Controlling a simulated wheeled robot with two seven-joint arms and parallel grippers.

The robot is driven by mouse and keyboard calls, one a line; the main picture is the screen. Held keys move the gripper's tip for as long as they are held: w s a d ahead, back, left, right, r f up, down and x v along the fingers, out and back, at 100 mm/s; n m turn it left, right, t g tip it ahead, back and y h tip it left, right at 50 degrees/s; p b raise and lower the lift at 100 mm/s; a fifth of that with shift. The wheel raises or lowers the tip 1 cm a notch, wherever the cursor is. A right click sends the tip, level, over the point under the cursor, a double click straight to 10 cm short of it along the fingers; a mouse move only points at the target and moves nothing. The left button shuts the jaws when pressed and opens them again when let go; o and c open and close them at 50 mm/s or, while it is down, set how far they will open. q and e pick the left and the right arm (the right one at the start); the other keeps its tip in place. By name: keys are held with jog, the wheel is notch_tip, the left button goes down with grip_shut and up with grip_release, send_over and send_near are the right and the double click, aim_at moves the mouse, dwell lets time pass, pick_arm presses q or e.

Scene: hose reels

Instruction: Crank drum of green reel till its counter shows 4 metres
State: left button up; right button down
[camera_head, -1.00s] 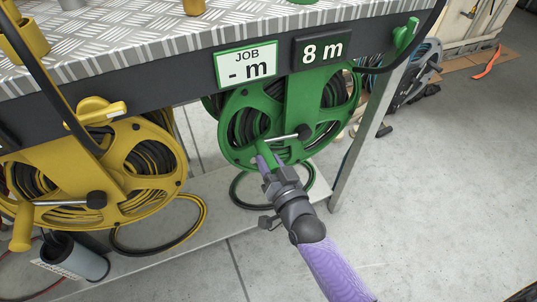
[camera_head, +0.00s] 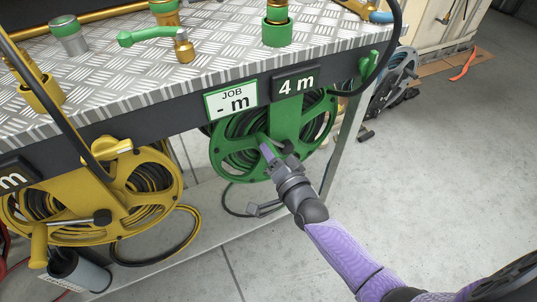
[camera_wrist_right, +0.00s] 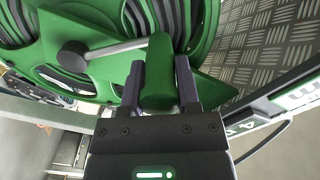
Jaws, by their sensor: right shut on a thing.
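The green reel (camera_head: 287,117) hangs under the bench edge with dark hose wound on its drum. Its counter (camera_head: 296,85) reads 4 m. The job sign (camera_head: 231,101) beside it reads "- m". My right gripper (camera_head: 272,158) is at the lower front of the green drum. In the right wrist view, my right gripper (camera_wrist_right: 158,88) is shut on the green crank handle (camera_wrist_right: 158,62), with one finger on each side. The grey crank arm (camera_wrist_right: 115,48) runs from the handle to a dark hub knob (camera_wrist_right: 73,56). My left gripper is not in view.
A yellow reel (camera_head: 150,185) with its own crank hangs to the left. Brass and green fittings (camera_head: 277,25) stand on the tread-plate bench top (camera_head: 215,60). A bench leg (camera_head: 338,150) stands right of the green reel. The floor at right is mostly clear.

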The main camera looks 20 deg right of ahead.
jog(key=shift+d+r, duration=0.15)
dwell(0.3)
jog(key=shift+c, duration=1.6)
grip_release()
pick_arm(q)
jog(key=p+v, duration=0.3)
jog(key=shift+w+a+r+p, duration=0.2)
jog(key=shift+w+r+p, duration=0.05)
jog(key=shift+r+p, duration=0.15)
pick_arm(e)
jog(key=s, duration=1)
jog(key=shift+d, duration=0.15)
